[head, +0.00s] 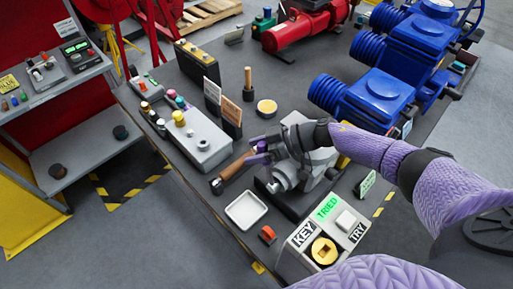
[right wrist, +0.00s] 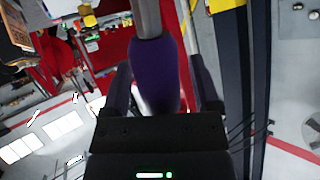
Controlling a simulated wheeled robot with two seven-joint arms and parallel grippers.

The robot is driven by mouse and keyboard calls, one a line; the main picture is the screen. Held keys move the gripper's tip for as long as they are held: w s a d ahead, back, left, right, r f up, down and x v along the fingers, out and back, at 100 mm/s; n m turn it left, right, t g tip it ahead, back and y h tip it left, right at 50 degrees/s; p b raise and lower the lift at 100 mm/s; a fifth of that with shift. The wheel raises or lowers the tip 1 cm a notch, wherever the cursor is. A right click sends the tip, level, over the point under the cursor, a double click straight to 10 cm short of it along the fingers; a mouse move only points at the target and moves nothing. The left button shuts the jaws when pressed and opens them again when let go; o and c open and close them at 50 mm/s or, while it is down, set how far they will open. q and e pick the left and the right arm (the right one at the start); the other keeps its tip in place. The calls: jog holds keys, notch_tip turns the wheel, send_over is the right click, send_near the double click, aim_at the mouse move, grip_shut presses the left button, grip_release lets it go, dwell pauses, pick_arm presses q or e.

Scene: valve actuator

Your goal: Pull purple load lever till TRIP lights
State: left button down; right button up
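The purple load lever has a purple grip on a grey metal rod. In the right wrist view its grip (right wrist: 155,75) lies between my right gripper's two dark fingers, which close in on both sides. In the head view my right gripper (head: 264,151) is at the left of the grey valve device (head: 310,165), with small purple parts showing there; the lever is mostly hidden. A panel at the front shows a green lit TRIED sign (head: 327,207), KEY and TRY. My left gripper is not in view.
A grey button box (head: 197,140) stands to the left. Blue ribbed actuators (head: 375,95) stand behind my right arm. A wooden-handled tool (head: 248,84) stands farther back.

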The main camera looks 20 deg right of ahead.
jog(key=v, duration=1)
